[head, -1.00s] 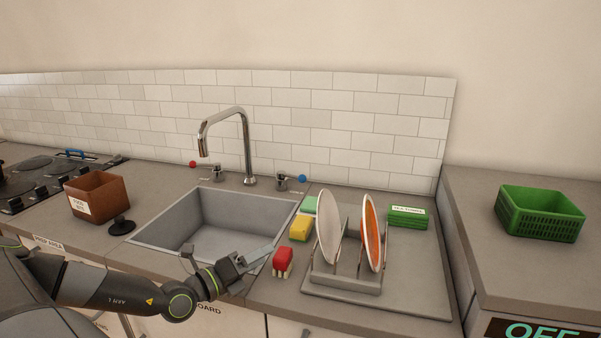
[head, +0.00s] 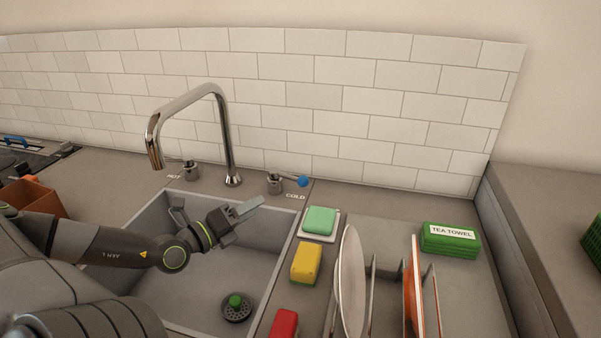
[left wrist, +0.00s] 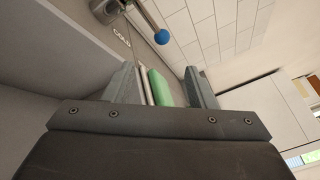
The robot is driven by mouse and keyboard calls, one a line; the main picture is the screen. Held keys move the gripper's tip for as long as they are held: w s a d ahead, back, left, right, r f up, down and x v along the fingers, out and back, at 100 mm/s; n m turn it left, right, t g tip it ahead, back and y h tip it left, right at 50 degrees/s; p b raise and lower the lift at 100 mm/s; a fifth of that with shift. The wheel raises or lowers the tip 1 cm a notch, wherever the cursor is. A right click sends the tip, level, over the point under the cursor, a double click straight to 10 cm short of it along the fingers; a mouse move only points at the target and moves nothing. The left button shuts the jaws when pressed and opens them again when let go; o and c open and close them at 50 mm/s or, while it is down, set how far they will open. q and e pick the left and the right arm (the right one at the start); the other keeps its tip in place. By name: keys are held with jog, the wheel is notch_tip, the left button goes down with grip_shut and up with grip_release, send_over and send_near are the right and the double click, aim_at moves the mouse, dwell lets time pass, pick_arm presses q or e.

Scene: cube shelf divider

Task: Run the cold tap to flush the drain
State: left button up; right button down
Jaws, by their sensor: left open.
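The cold tap (head: 275,184) has a metal body and a lever ending in a blue ball, pointing right, beside the COLD label. In the left wrist view the cold tap's blue ball (left wrist: 161,37) is at the top. The chrome spout (head: 228,130) arches over the sink (head: 190,290); no water shows. A drain piece with a green knob (head: 236,306) lies on the sink floor. My left gripper (head: 250,207) is over the sink's right part, in front of and slightly left of the cold tap. It is open and empty. My right gripper is out of view.
Right of the sink are a green sponge on a white dish (head: 319,222), a yellow sponge (head: 305,263) and a red item (head: 284,325). A brown box (head: 42,198) is at left.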

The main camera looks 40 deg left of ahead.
pick_arm(q)
jog(key=w+b, duration=0.1)
jog(key=w, duration=0.1)
jog(key=b, duration=0.2)
send_near(298, 181)
jog(key=w, duration=0.6)
jog(key=shift+d+f+p, duration=0.1)
jog(key=shift+d+p, duration=0.1)
jog(key=shift+p, duration=0.15)
jog(key=w+p, duration=0.3)
jog(key=p, duration=0.4)
jog(key=shift+w, duration=0.4)
jog(key=shift+w+d+f+p, duration=0.1)
jog(key=shift+w+f+p, duration=0.05)
jog(key=shift+w+p, duration=0.75)
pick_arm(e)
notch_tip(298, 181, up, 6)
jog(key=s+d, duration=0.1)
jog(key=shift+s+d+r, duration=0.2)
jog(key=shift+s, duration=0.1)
pick_arm(q)
grip_shut()
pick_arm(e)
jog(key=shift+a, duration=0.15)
